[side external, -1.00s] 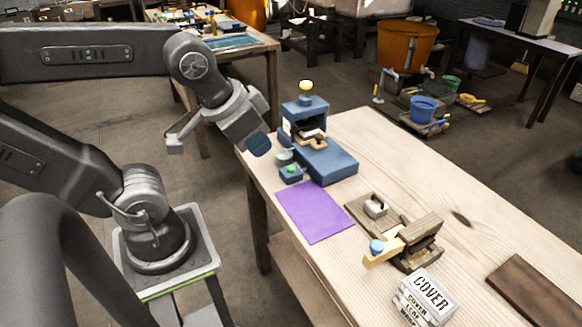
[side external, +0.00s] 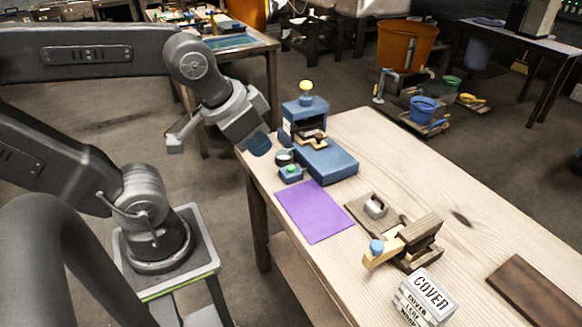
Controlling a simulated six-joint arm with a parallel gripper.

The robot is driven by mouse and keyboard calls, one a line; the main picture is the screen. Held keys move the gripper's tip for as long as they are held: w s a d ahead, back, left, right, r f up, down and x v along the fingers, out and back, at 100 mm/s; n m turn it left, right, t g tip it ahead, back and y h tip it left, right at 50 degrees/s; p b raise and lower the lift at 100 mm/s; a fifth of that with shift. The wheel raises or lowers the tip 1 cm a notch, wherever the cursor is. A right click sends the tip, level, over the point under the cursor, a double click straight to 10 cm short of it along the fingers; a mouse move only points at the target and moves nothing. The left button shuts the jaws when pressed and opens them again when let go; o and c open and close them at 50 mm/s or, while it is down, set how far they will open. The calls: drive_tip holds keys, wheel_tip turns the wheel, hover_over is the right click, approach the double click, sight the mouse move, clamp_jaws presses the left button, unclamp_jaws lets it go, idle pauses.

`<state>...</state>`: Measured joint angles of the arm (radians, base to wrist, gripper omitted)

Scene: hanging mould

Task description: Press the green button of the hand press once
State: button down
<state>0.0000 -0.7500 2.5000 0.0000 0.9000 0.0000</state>
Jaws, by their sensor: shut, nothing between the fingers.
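The hand press (side external: 325,160) is blue, with a yellow knob (side external: 306,86) on top, and stands at the far left end of the wooden table. The green button (side external: 291,169) sits on a small blue box in front of the press, on its left side. My gripper (side external: 261,149) is shut and empty. In the picture it is up and to the left of the green button, apart from it, near the table's left edge. A small round dark-rimmed thing (side external: 284,157) lies between the press and the button box.
A purple sheet (side external: 314,212) lies in front of the press. Nearer are a wooden block with a metal piece (side external: 375,206), a wooden device with a blue knob (side external: 412,241), a white box marked COVER (side external: 426,297) and a brown board (side external: 532,290). The table's middle right is clear.

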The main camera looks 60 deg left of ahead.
drive_tip(key=shift+a, duration=0.1)
idle(0.3)
drive_tip(key=m+t+y, duration=0.1)
drive_tip(key=m+t, duration=0.3)
drive_tip(key=m, duration=0.4)
hover_over(291, 169)
wheel_tip(291, 169, down, 17)
drive_tip(key=shift+w, duration=0.1)
drive_tip(key=shift+a+f, duration=0.1)
drive_tip(key=shift+f, duration=4.2)
drive_tip(key=shift+f, duration=0.1)
